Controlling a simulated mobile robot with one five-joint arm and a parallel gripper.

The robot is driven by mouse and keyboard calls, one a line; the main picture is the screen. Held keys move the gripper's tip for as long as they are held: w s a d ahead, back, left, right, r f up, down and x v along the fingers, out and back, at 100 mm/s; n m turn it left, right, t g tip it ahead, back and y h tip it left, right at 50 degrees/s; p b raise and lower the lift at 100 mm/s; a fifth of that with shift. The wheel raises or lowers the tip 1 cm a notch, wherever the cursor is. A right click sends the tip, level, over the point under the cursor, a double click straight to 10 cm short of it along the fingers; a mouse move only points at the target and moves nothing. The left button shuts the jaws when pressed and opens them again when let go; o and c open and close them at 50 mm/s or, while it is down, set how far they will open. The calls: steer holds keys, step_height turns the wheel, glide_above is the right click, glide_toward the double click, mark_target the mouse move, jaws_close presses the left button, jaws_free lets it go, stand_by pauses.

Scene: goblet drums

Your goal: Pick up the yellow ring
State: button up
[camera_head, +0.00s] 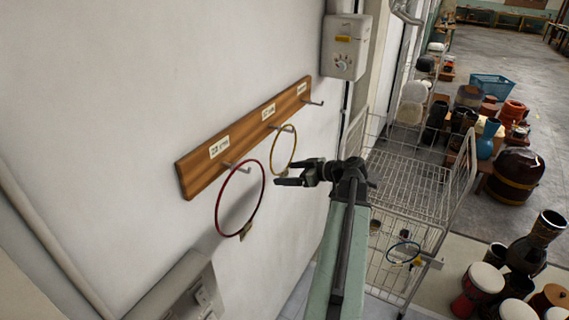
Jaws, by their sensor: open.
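The yellow ring (293,151) hangs from the middle peg of a wooden peg board (245,135) on the left wall. A small tag hangs at its lower end. My gripper (277,175) is open, its two fingers pointing left at the lower part of the yellow ring. The fingertips look close to the ring, but I cannot tell whether they touch it or lie around it. A red ring (218,216) hangs from the nearer peg, left of my gripper.
A wire cart (410,185) stands right of my arm, with another ring (404,253) at its near side. A grey box (346,46) is on the wall above. Several drums (517,172) stand on the floor at right. A grey panel (180,290) juts out at lower left.

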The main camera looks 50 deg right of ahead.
steer(key=shift+x, duration=1.1)
steer(key=shift+s, duration=0.15)
steer(key=shift+c, duration=0.6)
steer(key=c, duration=1.5)
steer(key=shift+r, duration=0.1)
